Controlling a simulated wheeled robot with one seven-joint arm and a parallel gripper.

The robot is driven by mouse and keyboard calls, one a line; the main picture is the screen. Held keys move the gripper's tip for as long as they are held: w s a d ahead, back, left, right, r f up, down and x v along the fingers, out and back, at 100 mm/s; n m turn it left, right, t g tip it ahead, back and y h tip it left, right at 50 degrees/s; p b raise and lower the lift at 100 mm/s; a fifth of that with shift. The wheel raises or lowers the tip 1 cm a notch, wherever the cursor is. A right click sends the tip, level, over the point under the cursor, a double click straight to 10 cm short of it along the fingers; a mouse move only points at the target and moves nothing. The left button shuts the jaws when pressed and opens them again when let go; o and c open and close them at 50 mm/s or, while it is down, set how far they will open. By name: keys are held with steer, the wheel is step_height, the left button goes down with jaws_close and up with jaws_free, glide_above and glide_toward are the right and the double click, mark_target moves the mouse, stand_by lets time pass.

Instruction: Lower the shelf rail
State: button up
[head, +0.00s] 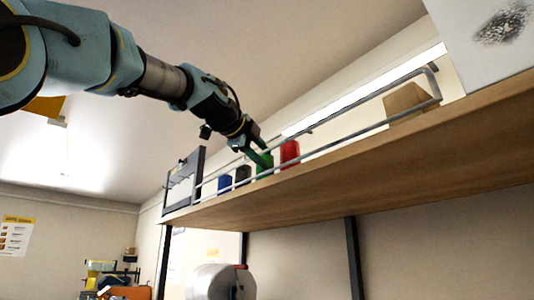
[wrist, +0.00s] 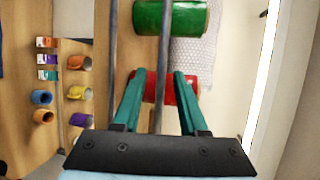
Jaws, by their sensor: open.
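The shelf rail is a grey metal rod frame (head: 352,138) along the front edge of the wooden shelf (head: 380,182). In the head view its bent right end stands above the board. In the wrist view two parallel rods show, and one rod (wrist: 164,52) passes between my fingers, with the other rod (wrist: 112,60) left of them. My gripper (head: 262,156) reaches over the rail from the upper left. In the wrist view my gripper (wrist: 157,74) is open, its teal fingers on either side of the rod. Whether they touch it, I cannot tell.
A red can (head: 290,152) and a green can (head: 265,161) stand close behind the rail at my fingers. A dark item (head: 243,174), a blue item (head: 224,184) and a tan box (head: 405,100) also sit on the shelf. Cups (wrist: 80,63) show on a lower surface.

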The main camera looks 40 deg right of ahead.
steer(key=shift+p+x, duration=0.35)
steer(key=shift+x, duration=0.95)
steer(key=shift+c, duration=0.3)
jaws_close()
